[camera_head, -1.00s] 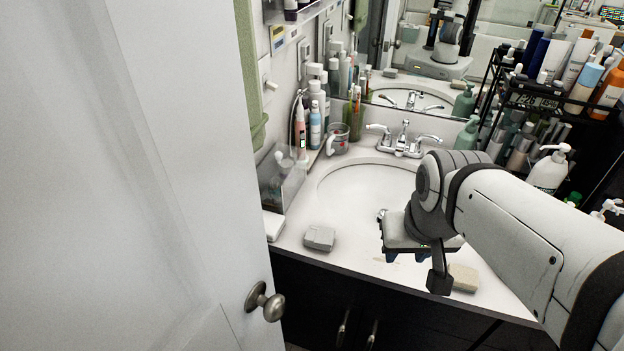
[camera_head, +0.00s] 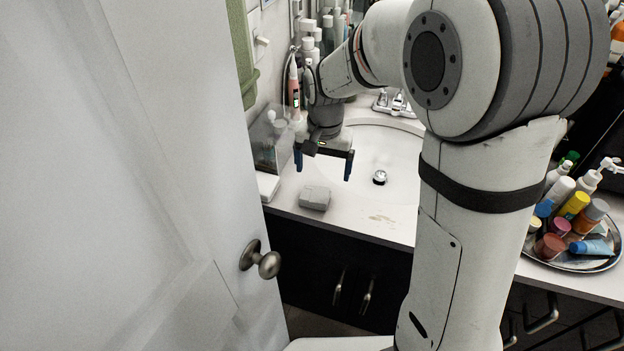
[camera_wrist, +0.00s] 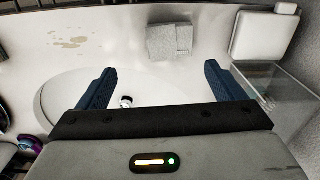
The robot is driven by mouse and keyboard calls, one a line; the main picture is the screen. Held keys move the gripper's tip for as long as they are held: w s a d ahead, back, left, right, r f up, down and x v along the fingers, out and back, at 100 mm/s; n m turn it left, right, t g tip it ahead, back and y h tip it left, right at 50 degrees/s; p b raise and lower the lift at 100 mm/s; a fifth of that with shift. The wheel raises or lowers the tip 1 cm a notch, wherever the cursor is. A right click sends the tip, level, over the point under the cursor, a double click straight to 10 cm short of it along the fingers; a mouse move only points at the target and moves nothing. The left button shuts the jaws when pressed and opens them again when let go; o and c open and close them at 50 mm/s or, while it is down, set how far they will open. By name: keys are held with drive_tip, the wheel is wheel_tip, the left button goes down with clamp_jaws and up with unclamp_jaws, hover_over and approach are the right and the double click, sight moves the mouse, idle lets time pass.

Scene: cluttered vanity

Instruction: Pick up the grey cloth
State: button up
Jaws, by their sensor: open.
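The grey cloth (camera_head: 314,197) is a small folded block lying on the white counter near its front edge, left of the sink. It also shows in the wrist view at the top middle (camera_wrist: 170,40), unobstructed. My gripper (camera_head: 323,165) is open and empty, above the counter and the left side of the basin, behind the cloth in the head view. In the wrist view its two blue fingers (camera_wrist: 157,80) are spread wide, and the cloth lies beyond their tips, not between them.
A clear box (camera_head: 272,140) and a white box (camera_head: 268,186) stand left of the cloth. The sink basin (camera_head: 385,160) lies to the right. A tray (camera_head: 575,262) of bottles stands far right. An open white door (camera_head: 130,180) fills the left.

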sight(316, 191)
drive_tip(key=shift+w+a+f, duration=0.4)
drive_tip(key=shift+a+f, duration=0.15)
drive_tip(key=shift+f, duration=0.25)
drive_tip(key=f, duration=0.7)
drive_tip(key=shift+w+a+f+p, duration=0.1)
drive_tip(key=shift+a+f+p, duration=0.1)
drive_tip(key=shift+p, duration=0.2)
drive_tip(key=shift+c, duration=0.6)
drive_tip(key=c, duration=0.9)
drive_tip(key=shift+r, duration=0.1)
drive_tip(key=shift+c, duration=0.2)
wheel_tip(316, 191, up, 10)
